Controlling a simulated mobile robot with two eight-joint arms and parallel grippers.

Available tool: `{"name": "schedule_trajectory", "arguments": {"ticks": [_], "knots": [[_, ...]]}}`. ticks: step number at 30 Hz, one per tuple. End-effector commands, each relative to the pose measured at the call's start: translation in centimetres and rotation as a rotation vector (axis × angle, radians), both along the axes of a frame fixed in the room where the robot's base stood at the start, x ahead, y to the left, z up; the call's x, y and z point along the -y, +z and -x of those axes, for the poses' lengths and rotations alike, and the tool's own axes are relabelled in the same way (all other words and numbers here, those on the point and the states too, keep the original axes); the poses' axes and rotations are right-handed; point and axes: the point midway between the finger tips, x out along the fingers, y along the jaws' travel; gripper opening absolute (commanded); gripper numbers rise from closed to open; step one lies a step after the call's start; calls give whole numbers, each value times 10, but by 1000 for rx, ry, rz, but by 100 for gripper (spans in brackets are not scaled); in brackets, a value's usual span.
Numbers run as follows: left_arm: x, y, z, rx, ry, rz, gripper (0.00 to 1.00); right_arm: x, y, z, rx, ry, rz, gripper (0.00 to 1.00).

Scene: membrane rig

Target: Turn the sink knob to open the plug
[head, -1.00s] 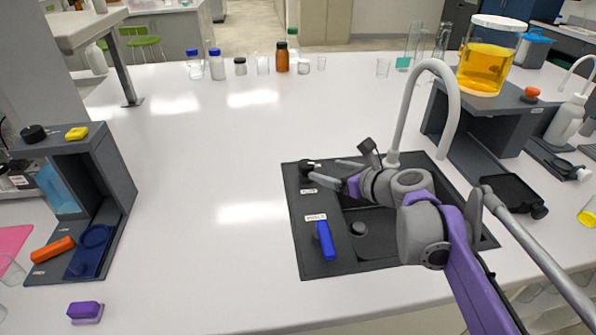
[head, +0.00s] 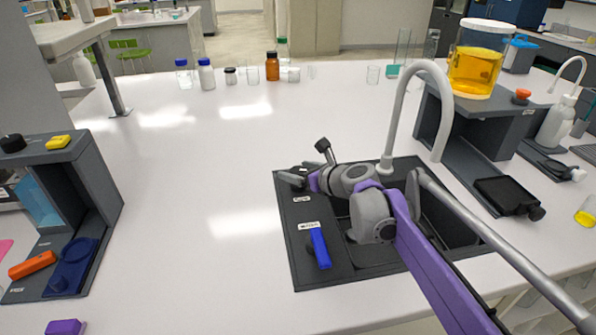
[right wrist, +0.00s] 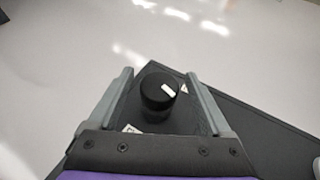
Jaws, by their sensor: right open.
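The sink knob (right wrist: 158,90) is a black round cap with a white mark. In the right wrist view it stands between the two grey fingers of my right gripper (right wrist: 158,88), with gaps visible on both sides. In the head view my right gripper (head: 292,175) is over the far left corner of the dark sink (head: 318,275), and it mostly hides the knob there. The fingers are open. My right arm covers much of the basin, and I cannot make out the plug. My left gripper is not in view.
A blue lever (head: 320,248) lies on the sink's left panel, nearer the front. A grey curved faucet (head: 398,110) rises behind my right arm. A dark stand (head: 462,120) holding a jar of yellow liquid (head: 474,70) is to the right.

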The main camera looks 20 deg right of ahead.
Motion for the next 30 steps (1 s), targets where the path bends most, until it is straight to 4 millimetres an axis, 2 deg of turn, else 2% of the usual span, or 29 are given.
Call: {"name": "schedule_trajectory", "arguments": {"ticks": [2, 15, 23, 30], "knots": [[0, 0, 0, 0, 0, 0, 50, 0, 0, 0, 0, 0, 0, 81], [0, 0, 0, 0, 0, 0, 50, 0, 0, 0, 0, 0, 1, 2], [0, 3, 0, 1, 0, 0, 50, 1, 1, 0, 0, 20, 1, 0], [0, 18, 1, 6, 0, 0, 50, 2, 2, 0, 0, 125, 1, 0]]}}
